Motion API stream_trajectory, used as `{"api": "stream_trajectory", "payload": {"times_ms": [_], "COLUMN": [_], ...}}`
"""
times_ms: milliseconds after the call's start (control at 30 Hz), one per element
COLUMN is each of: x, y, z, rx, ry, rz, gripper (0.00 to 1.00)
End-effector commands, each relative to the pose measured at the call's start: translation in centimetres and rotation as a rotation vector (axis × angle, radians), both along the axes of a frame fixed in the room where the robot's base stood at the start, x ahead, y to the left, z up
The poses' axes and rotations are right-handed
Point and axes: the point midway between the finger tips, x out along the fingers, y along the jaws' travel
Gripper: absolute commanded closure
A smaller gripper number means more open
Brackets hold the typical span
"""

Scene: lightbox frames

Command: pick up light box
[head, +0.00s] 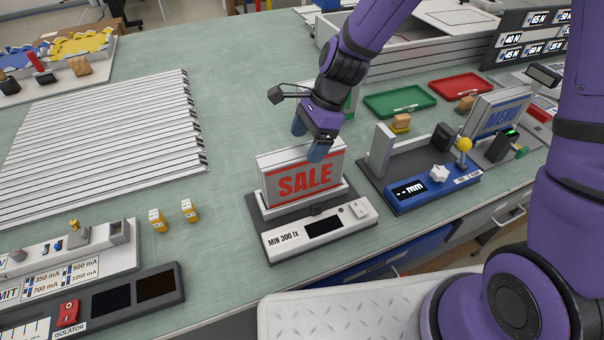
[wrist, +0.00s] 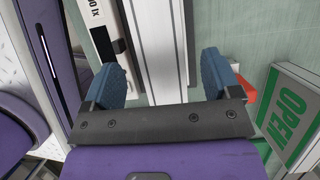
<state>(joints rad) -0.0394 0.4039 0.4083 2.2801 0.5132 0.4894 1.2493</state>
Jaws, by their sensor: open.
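The SALE light box (head: 304,180), a white framed panel with red letters, stands upright in the stand marked MIN 300 lx (head: 318,226). My gripper (head: 308,139) is open at its top edge, one blue fingertip overlapping the front face in the head view. In the wrist view, the box's pale top (wrist: 160,45) runs between the two spread fingers of my gripper (wrist: 162,78), with a gap on each side. A MENU light box (head: 500,115) stands at the right.
A blue mm gauge (head: 432,190) with knobs stands right of the SALE stand. Green (head: 400,100) and red (head: 460,86) trays lie behind. Two small yellow pieces (head: 158,220) (head: 189,211) stand to the left. Slatted white rails (head: 105,125) cover the left bench.

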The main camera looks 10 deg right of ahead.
Motion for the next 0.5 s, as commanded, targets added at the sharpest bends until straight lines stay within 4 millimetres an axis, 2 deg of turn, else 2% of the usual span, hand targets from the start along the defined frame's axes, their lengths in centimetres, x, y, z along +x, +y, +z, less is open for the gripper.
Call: {"api": "stream_trajectory", "payload": {"times_ms": [167, 500], "x": [-0.1, -0.5], "y": [0.4, 1.8], "z": [-1.0, -4.6], "rx": [0.0, 0.0], "ry": [0.001, 0.001], "rz": [0.0, 0.0], "gripper": [0.17, 0.17]}}
